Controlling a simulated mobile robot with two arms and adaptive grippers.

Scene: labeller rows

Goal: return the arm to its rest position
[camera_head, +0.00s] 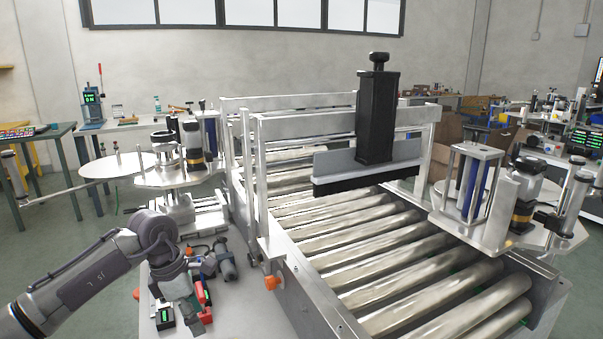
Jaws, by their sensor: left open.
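My left arm (85,275) comes in from the lower left and bends down over a light side table (245,310). My left gripper (186,312) points down, low over the table. It is open, and no object shows held between its fingers. A small dark device with a green display (165,318) and red pieces (203,296) are close beside it; I cannot tell whether they touch it. My right gripper is not in view.
A roller conveyor (390,243) with metal side rails stands right of the table. A black-and-grey press head (376,120) rises over it. Labelling units stand at the left (190,150) and right (485,195). A dark tool (226,262) lies right of my wrist.

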